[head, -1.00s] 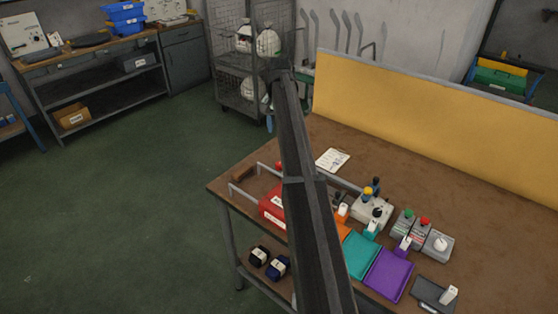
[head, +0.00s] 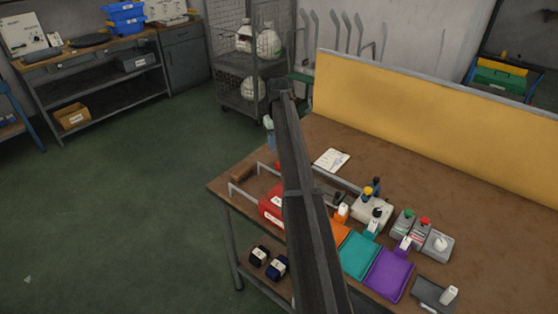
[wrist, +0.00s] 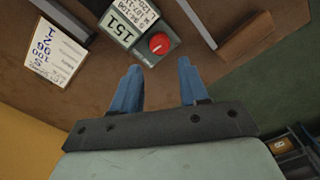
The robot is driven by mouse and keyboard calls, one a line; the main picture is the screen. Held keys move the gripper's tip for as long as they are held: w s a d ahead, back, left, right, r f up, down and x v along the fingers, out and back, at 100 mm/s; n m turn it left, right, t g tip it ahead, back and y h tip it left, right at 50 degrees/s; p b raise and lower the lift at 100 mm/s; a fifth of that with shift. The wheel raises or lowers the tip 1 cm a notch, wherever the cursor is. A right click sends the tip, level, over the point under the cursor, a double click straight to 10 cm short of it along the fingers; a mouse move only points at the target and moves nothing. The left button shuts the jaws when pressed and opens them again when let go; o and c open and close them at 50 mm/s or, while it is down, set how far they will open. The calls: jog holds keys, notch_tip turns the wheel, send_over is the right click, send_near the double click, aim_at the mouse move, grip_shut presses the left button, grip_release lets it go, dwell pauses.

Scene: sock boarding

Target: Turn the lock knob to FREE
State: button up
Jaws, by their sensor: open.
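A round red knob (wrist: 159,43) with a pale mark sits on a small grey box in the wrist view. I cannot read a LOCK or FREE label beside it. My gripper (wrist: 158,66) is open and empty, its two blue fingers apart. The knob appears just beyond the fingertips, between their lines, and no finger touches it. A panel reading 151 (wrist: 120,22) adjoins the knob's box.
A paper card (wrist: 55,52) lies left of the knob. A brown block (wrist: 245,36) and a grey rail (wrist: 196,22) are to its right. In the head view, teal (head: 358,256) and purple (head: 389,274) trays and several control boxes occupy the table (head: 460,210) to the right.

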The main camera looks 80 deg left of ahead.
notch_tip(320, 180, down, 8)
jog(key=shift+r, duration=0.15)
dwell(0.4)
jog(key=c, duration=0.8)
jog(key=shift+o, duration=0.2)
jog(key=n, duration=0.5)
jog(key=shift+n, duration=0.4)
jog(key=shift+s+n, duration=0.1)
jog(key=shift+n, duration=2.2)
